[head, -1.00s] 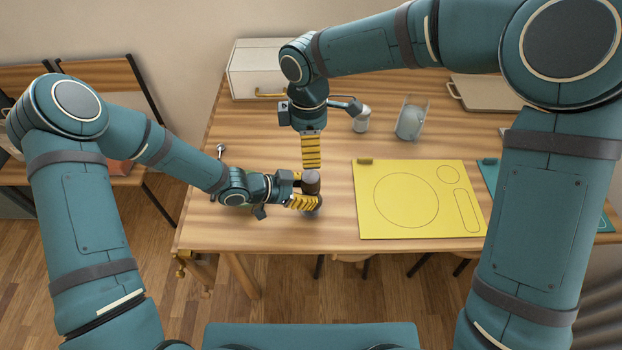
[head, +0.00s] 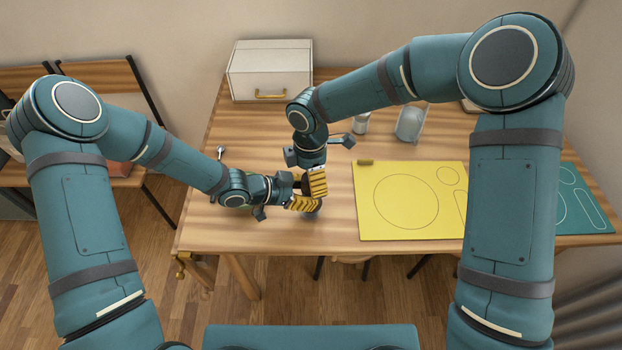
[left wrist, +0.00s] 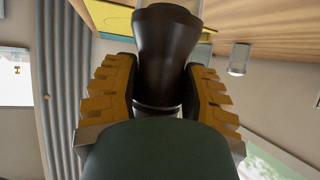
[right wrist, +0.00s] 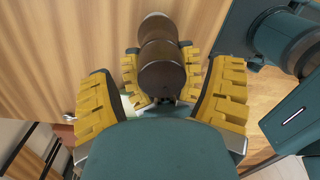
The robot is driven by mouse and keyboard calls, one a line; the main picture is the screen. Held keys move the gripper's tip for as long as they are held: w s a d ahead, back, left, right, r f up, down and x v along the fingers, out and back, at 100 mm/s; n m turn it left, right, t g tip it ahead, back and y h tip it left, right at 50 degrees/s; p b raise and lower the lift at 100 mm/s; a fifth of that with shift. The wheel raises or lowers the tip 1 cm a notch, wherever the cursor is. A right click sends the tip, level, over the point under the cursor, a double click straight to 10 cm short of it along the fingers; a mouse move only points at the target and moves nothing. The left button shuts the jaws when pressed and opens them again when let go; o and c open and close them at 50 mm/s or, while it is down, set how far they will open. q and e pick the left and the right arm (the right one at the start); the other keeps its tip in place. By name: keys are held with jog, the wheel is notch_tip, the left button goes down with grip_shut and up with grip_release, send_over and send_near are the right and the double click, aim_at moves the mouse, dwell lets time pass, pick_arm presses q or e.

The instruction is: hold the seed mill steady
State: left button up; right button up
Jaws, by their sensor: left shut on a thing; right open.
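The seed mill is a dark brown, turned, waisted piece (left wrist: 165,50), upright between my left fingers in the left wrist view. My left gripper (head: 303,202) is shut on it near the table's front left part. In the head view the grippers mostly hide the mill. My right gripper (head: 317,184) is open and points down over the mill's top. In the right wrist view the mill's rounded top (right wrist: 161,72) lies between my spread right fingers, with my left fingers around it lower down. I cannot tell whether the right fingers touch it.
A yellow mat (head: 410,215) with drawn outlines lies right of the grippers, and a teal mat (head: 585,205) farther right. Behind are a small jar (head: 361,123), a clear container (head: 411,122) and a white box (head: 270,72) with a brass handle. The table's front edge is close.

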jog(key=shift+f, duration=0.75)
jog(key=c, duration=1.2)
jog(key=shift+m, duration=0.3)
jog(key=m, duration=0.2)
jog(key=shift+m, duration=0.4)
jog(key=shift+s+m, duration=0.1)
jog(key=shift+m, duration=1.8)
jog(key=shift+c, duration=0.2)
jog(key=shift+d, duration=0.1)
